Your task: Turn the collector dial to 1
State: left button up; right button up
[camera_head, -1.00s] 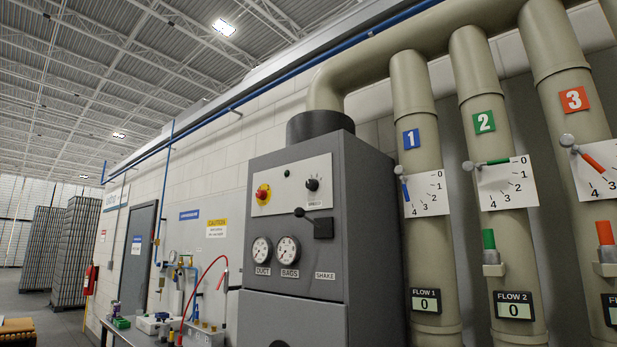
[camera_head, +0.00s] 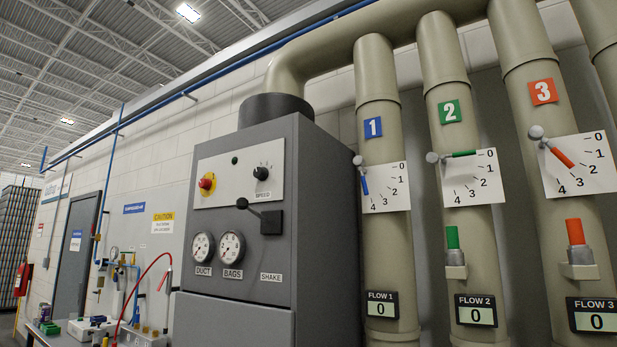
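The grey collector cabinet (camera_head: 335,230) stands in the middle of the view. Its white upper panel (camera_head: 214,180) carries a black dial (camera_head: 261,173) labelled SPEED, with small marks around it too small to read. A red and yellow emergency button (camera_head: 207,183) sits to the dial's left. Below are a black lever (camera_head: 243,204) and two round gauges, DUCT (camera_head: 202,247) and BAGS (camera_head: 231,246). Neither of my grippers is in view.
Three beige pipes rise at the right, with lever scales marked 1 (camera_head: 384,187), 2 (camera_head: 464,177) and 3 (camera_head: 581,165). The flow displays (camera_head: 380,309) read 0. A bench (camera_head: 60,338) with small equipment stands at the lower left.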

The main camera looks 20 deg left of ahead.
aim_at(261, 172)
jog(key=i, duration=0.95)
jog(key=u, duration=0.75)
